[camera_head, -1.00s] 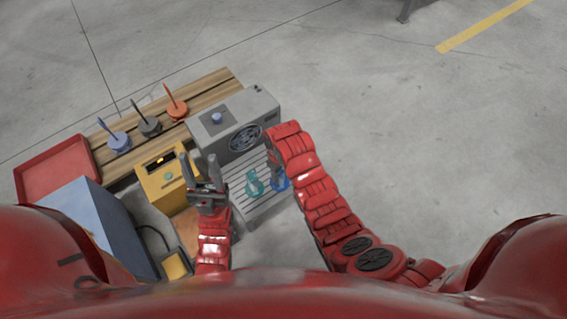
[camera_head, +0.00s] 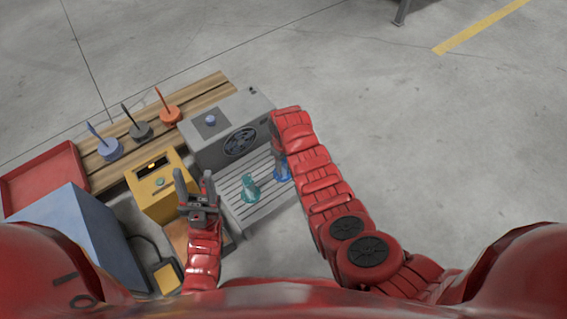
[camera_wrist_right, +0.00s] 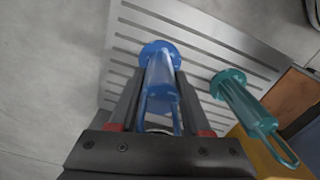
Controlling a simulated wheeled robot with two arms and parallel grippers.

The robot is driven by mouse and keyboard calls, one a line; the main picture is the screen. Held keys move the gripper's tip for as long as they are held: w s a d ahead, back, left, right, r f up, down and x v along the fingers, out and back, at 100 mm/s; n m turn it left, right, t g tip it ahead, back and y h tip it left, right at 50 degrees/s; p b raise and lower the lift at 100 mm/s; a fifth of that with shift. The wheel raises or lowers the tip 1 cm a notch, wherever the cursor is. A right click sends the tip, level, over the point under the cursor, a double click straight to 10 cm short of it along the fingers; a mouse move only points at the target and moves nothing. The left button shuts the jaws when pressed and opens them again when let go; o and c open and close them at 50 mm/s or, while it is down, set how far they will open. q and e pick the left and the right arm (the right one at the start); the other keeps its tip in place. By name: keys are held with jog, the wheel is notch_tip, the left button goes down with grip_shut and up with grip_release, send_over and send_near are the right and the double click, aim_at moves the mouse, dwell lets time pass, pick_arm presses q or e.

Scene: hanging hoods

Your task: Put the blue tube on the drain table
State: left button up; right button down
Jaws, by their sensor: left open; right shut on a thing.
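The blue tube (camera_wrist_right: 162,85) is between the fingers of my right gripper (camera_wrist_right: 158,100), which is shut on it. Its flanged end points at the slatted drain table (camera_wrist_right: 220,50). In the head view the blue tube (camera_head: 282,168) shows over the right part of the drain table (camera_head: 262,210), partly hidden by my right arm. I cannot tell whether it touches the slats. A teal tube (camera_head: 250,187) stands on the drain table to its left; it also shows in the right wrist view (camera_wrist_right: 240,98). My left gripper (camera_head: 194,184) is open and empty, left of the drain table.
A grey hood unit with a fan (camera_head: 240,142) stands behind the drain table. A yellow box (camera_head: 158,185), a blue box (camera_head: 75,225) and a red tray (camera_head: 45,178) are to the left. Several coloured stands, one of them orange (camera_head: 168,115), sit on the wooden bench.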

jog(key=shift+c, duration=1.8)
grip_release()
